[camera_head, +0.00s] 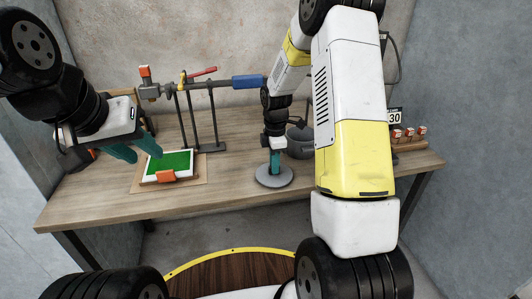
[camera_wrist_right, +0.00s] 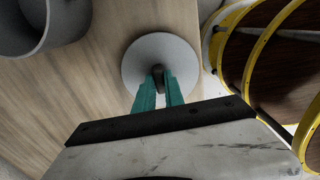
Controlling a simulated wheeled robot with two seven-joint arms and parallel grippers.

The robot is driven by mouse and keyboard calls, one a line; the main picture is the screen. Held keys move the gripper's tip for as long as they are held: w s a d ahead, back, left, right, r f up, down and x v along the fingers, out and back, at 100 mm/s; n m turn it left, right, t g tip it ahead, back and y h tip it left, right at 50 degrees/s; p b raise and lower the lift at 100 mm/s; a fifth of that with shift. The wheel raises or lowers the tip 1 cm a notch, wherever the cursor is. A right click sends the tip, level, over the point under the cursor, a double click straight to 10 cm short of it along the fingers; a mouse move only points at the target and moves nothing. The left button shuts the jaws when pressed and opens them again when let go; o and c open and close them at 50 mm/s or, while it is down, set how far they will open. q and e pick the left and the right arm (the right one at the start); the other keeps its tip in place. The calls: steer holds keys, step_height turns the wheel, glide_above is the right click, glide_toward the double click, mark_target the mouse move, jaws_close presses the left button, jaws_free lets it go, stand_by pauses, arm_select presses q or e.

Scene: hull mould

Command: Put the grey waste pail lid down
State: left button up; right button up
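The grey waste pail lid (camera_head: 264,181) is a flat round disc close to the table's front edge. In the right wrist view the lid (camera_wrist_right: 140,62) shows with its dark knob (camera_wrist_right: 158,72) between the teal fingers of my right gripper (camera_wrist_right: 160,76). In the head view my right gripper (camera_head: 275,165) points down at the lid's middle, closed on the knob. The lid looks level; I cannot tell whether it touches the table. The grey waste pail (camera_head: 299,149) stands behind it, partly hidden by my right arm. My left gripper (camera_head: 146,154) is open and empty near the green panel.
The green panel (camera_head: 170,163) lies in a white frame with an orange block (camera_head: 167,176) on a board at the left. Orange-topped blocks (camera_head: 408,133) sit at the right. Bare wooden table (camera_head: 110,206) lies in front.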

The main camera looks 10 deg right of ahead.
steer(key=o, duration=0.4)
steer(key=s+r+m+t, duration=0.1)
steer(key=s+r+m, duration=0.15)
steer(key=r, duration=0.75)
steer(key=s+r+m+t, duration=0.1)
steer(key=s+r+m, duration=0.15)
steer(key=r, duration=0.75)
steer(key=s+a+r+m+t+y, duration=0.1)
steer(key=s+r+m+t, duration=0.1)
steer(key=s+m, duration=0.4)
steer(key=s+a+r+m+t+y, duration=0.1)
steer(key=s+r+m, duration=0.3)
steer(key=s, duration=0.9)
steer(key=m+t, duration=0.1)
steer(key=m, duration=0.1)
steer(key=shift+s+r+m, duration=0.3)
steer(key=shift+m, duration=0.1)
steer(key=shift+a, duration=0.1)
